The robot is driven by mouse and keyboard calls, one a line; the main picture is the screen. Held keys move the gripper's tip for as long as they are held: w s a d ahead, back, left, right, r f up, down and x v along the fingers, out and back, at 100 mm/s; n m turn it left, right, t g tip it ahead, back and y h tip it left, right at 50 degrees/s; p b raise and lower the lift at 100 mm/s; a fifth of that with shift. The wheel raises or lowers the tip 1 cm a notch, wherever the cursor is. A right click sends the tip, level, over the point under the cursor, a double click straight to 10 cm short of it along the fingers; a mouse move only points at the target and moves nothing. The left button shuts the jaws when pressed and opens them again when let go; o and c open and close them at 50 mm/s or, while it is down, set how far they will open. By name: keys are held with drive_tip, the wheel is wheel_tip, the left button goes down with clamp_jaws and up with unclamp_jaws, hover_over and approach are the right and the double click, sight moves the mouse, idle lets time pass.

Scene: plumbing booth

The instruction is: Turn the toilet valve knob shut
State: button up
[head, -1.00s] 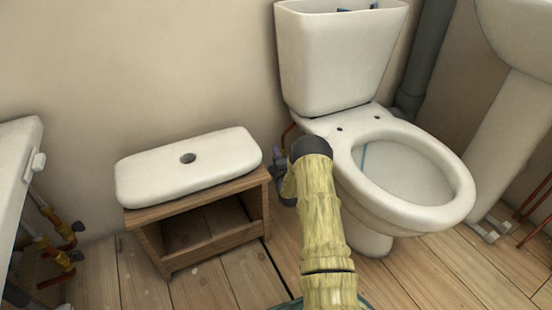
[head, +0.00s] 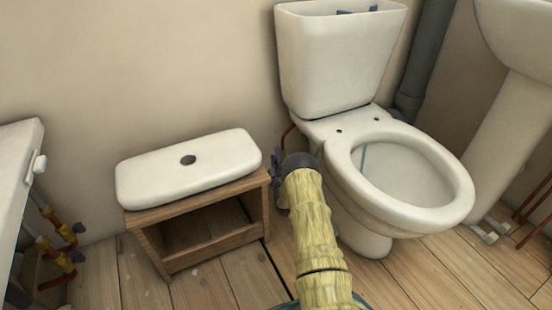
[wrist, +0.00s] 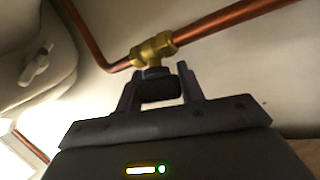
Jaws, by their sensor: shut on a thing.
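The toilet valve's brass body (wrist: 153,48) sits on a copper pipe in the wrist view. Its dark knob (wrist: 160,86) points toward my gripper (wrist: 158,92), whose two fingers stand on either side of it, shut on it. In the head view my gripper (head: 277,162) is low between the toilet (head: 345,60) and the wooden stool. There the valve and knob are hidden behind my wrist and arm.
The wooden stool (head: 215,242) with the white cistern lid (head: 220,150) on it stands close on the left. The toilet bowl is close on the right. The wall (head: 150,80) is behind. Copper pipe (wrist: 225,20) runs past the valve.

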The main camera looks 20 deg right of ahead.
drive_tip(key=o, duration=1)
drive_tip(key=p+v, duration=1.5)
drive_tip(key=v, duration=0.2)
drive_tip(key=shift+s, duration=0.2)
drive_tip(key=shift+a+f, duration=0.1)
drive_tip(key=shift+f, duration=0.05)
